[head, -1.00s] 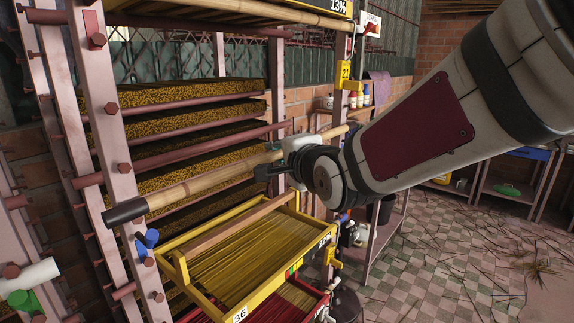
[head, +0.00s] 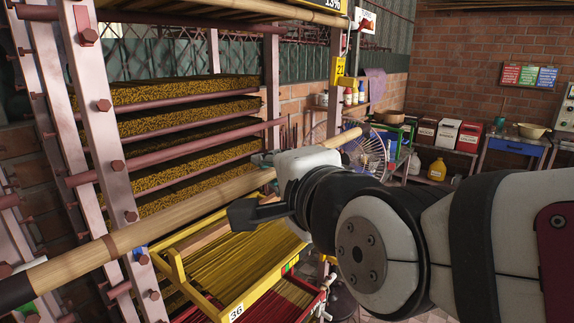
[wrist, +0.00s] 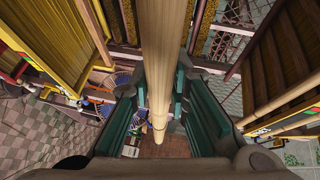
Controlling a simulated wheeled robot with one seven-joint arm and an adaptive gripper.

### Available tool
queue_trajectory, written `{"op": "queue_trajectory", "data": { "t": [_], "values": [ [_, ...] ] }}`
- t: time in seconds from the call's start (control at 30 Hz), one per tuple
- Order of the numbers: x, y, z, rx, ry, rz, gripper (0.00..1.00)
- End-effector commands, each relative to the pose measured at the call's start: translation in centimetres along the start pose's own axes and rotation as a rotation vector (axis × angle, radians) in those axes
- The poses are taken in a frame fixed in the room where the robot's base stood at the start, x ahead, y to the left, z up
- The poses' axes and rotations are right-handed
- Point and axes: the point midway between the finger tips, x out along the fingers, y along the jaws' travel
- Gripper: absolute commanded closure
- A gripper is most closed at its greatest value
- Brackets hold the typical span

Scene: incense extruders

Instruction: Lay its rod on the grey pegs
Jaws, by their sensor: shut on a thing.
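A long bamboo rod (head: 190,204) with a black end cap (head: 16,291) runs from lower left to upper right across the front of the rack. My gripper (head: 258,184) is shut on it toward its right part, with a dark finger on the near side. In the wrist view the rod (wrist: 157,60) lies between the teal finger pads. The rod hangs in front of the left rack post (head: 105,130), its cap end beyond it to the left. A blue peg (head: 140,253) is mostly hidden behind the rod. I cannot clearly make out the grey pegs.
Below the rod is a yellow tray of sticks (head: 173,268) marked 36, above a red tray (head: 318,302). Loaded shelves (head: 190,105) stand behind. Another bamboo pole (head: 310,17) lies at the top. A fan (head: 366,152) and shelving stand at right.

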Motion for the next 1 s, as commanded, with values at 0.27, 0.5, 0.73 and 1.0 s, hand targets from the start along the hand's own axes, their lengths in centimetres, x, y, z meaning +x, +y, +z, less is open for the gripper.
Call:
{"op": "queue_trajectory", "data": {
  "t": [0.27,0.5,0.73,1.0],
  "values": [
    [-0.4,-1.6,-0.1,0.0,0.001,-0.003,1.0],
    [-0.6,-2.7,-0.2,0.0,0.0,-0.002,1.0],
    [-1.4,-2.6,-0.7,-0.001,0.0,-0.003,1.0],
    [-3.5,-2.0,-1.9,-0.001,0.001,-0.005,1.0]
  ]
}}
